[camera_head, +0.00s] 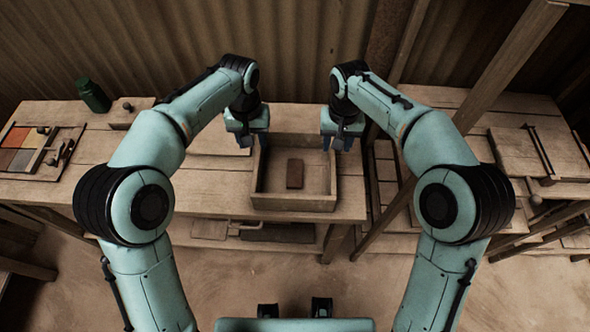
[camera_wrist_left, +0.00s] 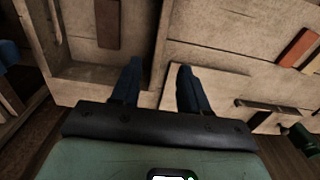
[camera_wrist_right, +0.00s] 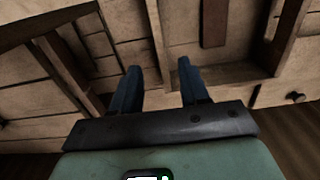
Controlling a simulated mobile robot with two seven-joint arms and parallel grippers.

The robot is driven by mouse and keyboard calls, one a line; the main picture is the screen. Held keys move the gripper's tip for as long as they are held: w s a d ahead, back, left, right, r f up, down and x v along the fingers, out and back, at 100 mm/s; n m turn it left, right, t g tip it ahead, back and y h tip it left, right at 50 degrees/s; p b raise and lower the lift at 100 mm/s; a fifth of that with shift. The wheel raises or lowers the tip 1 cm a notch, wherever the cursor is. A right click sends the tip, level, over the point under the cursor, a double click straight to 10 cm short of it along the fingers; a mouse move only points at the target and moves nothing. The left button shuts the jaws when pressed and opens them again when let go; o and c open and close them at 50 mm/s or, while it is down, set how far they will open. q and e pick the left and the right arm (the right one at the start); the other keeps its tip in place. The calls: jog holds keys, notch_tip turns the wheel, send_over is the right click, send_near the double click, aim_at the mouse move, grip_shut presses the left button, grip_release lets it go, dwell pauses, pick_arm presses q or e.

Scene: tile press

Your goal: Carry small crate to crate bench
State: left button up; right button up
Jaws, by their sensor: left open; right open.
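The small crate (camera_head: 293,204) is an open wooden box on the wooden bench in the middle of the head view. A dark reddish-brown tile (camera_head: 294,174) lies flat inside it. My left gripper (camera_head: 250,141) is open at the crate's left wall; in the left wrist view that wall (camera_wrist_left: 161,42) runs between the fingers (camera_wrist_left: 158,88). My right gripper (camera_head: 341,141) is open at the right wall; in the right wrist view the wall (camera_wrist_right: 156,42) runs between its fingers (camera_wrist_right: 158,85). I cannot tell whether the fingers touch the walls.
A palette of coloured tiles (camera_head: 30,150) and a green bottle (camera_head: 93,96) stand on the bench's left part. Another wooden bench (camera_head: 515,150) with boards stands at the right, beyond wooden posts (camera_head: 510,65). A corrugated wall closes the back.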

aim_at(257, 161)
pick_arm(q)
notch_tip(257, 161, down, 12)
jog(key=shift+f, duration=0.2)
pick_arm(e)
notch_tip(257, 161, down, 12)
jog(key=shift+f, duration=0.2)
pick_arm(q)
grip_shut()
pick_arm(e)
grip_shut()
pick_arm(q)
jog(key=shift+r, duration=0.1)
pick_arm(e)
jog(key=shift+r, duration=0.1)
dwell(0.5)
